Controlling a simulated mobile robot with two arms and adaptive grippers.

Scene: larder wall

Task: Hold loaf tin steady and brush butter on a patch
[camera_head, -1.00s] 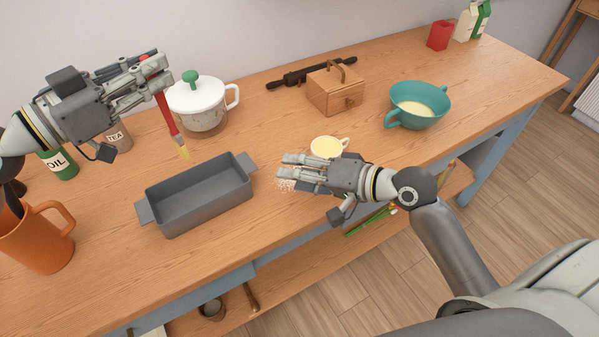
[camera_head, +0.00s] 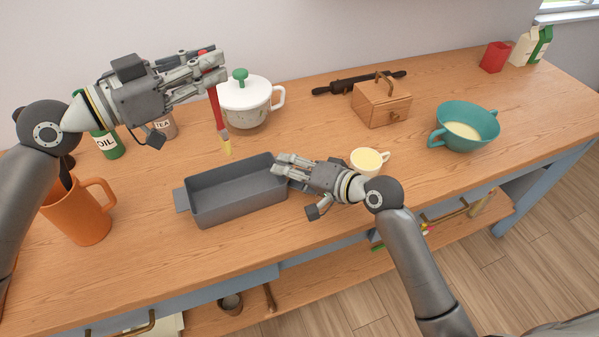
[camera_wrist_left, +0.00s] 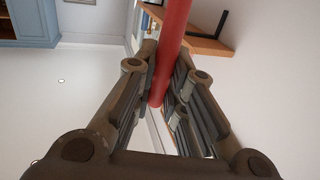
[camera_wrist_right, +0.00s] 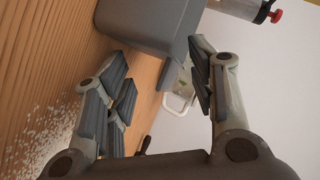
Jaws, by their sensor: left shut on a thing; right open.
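The grey loaf tin (camera_head: 235,205) stands empty on the wooden worktop. It also shows in the right wrist view (camera_wrist_right: 145,20), beyond the fingers. My left gripper (camera_head: 215,68) is shut on the red handle of a pastry brush (camera_head: 222,122). The brush hangs bristles down above the tin's far edge. The handle (camera_wrist_left: 170,50) lies between the fingers in the left wrist view. My right gripper (camera_head: 280,168) is open at the tin's right end, where it covers the right handle. I cannot tell whether it touches. A cup of yellow butter (camera_head: 368,160) stands right of it.
An orange mug (camera_head: 80,215), green oil tin (camera_head: 107,143) and tea tin (camera_head: 165,126) stand left. Behind are a white lidded pot (camera_head: 245,105), wooden box (camera_head: 383,106) and dark rolling pin (camera_head: 350,84). A teal bowl (camera_head: 455,120) stands right. White grains (camera_wrist_right: 35,130) lie on the worktop.

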